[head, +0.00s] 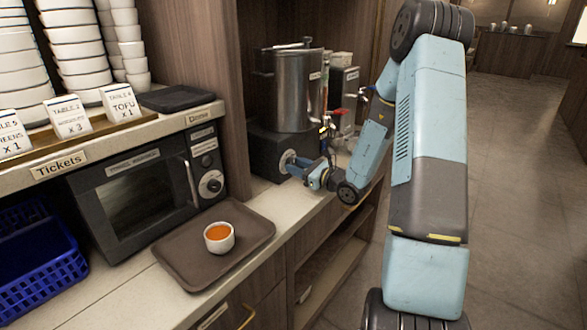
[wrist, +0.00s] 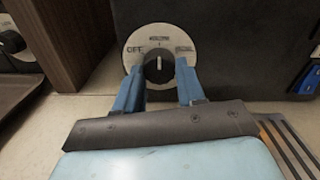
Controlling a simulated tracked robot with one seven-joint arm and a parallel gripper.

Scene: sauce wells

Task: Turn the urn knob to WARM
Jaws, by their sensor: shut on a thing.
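The urn (head: 298,92) is a tall steel pot on a dark base (head: 262,155), standing on the counter. Its knob (wrist: 158,67) is black on a pale round dial (wrist: 133,48) on the base's front. The dial reads OFF at the left, with small labels at the top and right that I cannot read clearly. The knob's white mark points about straight up, toward the top label. My gripper (wrist: 160,82) is shut on the knob, one blue finger on each side. In the head view my gripper (head: 297,168) reaches the dial and hides part of it.
A brown tray (head: 185,272) with a cup of orange sauce (head: 219,237) lies left of the urn. A microwave (head: 140,190) stands behind the tray. A second steel dispenser (head: 343,100) with a red-handled tap stands right of the urn.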

